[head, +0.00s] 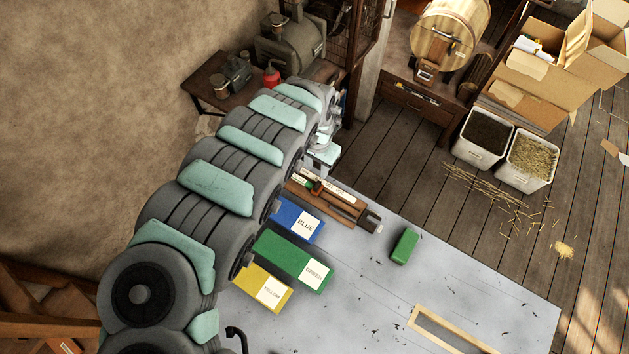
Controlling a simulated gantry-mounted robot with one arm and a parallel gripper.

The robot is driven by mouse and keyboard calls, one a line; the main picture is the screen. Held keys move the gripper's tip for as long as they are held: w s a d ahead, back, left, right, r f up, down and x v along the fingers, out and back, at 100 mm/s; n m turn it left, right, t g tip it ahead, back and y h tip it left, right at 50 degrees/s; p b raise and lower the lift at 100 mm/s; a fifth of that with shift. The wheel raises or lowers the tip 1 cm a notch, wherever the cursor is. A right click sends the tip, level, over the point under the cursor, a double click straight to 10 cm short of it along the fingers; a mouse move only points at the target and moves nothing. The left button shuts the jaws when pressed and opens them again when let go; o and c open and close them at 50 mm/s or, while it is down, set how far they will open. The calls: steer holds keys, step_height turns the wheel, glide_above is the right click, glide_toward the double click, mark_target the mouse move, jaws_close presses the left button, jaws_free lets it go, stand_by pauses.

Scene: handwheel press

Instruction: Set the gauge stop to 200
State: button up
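A brown wooden fixture (345,211) with a pale labelled strip, a dark part near its left end and a dark block at its right end lies at the back edge of the grey table. It may hold the gauge stop, but its scale and setting are too small to read. My arm reaches across from the lower left, and my gripper (322,165) is beside and above the fixture's left end. My gripper's fingers are mostly hidden, so I cannot tell whether they are open or touch anything.
Blue (290,216), green (284,250) and yellow (254,283) labelled bins sit beside the fixture. A green block (404,246) and a wooden frame (418,323) lie on the grey table (490,290). The table between them is clear.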

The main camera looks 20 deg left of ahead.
mark_target(318, 184)
steer(key=f, duration=0.8)
steer(key=shift+d+f, duration=0.1)
steer(key=shift+d, duration=0.15)
steer(key=shift+a+f, duration=0.15)
steer(key=shift+f, duration=0.9)
steer(key=shift+c, duration=0.2)
jaws_close()
steer(key=shift+w, duration=0.1)
